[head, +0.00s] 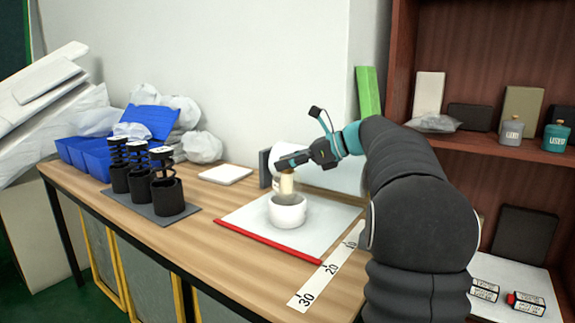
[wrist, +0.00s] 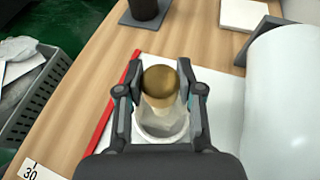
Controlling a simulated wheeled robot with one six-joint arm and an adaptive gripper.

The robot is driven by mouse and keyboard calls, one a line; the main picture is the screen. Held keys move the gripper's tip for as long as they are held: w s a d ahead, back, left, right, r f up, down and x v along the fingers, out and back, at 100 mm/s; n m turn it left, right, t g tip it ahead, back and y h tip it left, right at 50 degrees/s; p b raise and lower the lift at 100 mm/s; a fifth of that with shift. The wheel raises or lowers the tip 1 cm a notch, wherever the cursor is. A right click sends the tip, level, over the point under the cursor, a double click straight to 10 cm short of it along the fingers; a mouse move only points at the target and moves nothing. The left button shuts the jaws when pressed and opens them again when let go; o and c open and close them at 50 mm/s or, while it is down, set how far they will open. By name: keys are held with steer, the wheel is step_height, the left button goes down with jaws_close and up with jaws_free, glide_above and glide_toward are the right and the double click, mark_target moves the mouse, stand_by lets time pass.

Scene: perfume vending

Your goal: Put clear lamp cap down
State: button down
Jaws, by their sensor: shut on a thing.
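My gripper (wrist: 162,90) is shut on a small cap (wrist: 160,82) with a rounded golden-brown top; I take it to be the clear lamp cap. In the head view the held cap (head: 286,184) looks tan, with a pale, see-through part below it. It is upright over the mouth of a rounded white vessel (head: 288,214). The vessel (wrist: 160,133) also shows under the cap in the wrist view. I cannot tell whether the cap touches the vessel. The vessel stands on a white mat (head: 335,218) with a red front edge (head: 268,242).
A large white cylinder (wrist: 285,90) stands close behind. Black spring-topped holders (head: 168,195) stand on a grey mat to the left, near a white pad (head: 225,174) and blue bins (head: 88,154). A numbered strip (head: 325,270) lies at right. Bare wood lies left of the white mat.

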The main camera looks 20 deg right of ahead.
steer(key=shift+f, duration=0.5)
steer(key=c, duration=0.7)
jaws_free()
steer(key=shift+r, duration=0.6)
steer(key=p+v, duration=0.1)
steer(key=v, duration=1.1)
steer(key=shift+p, duration=0.4)
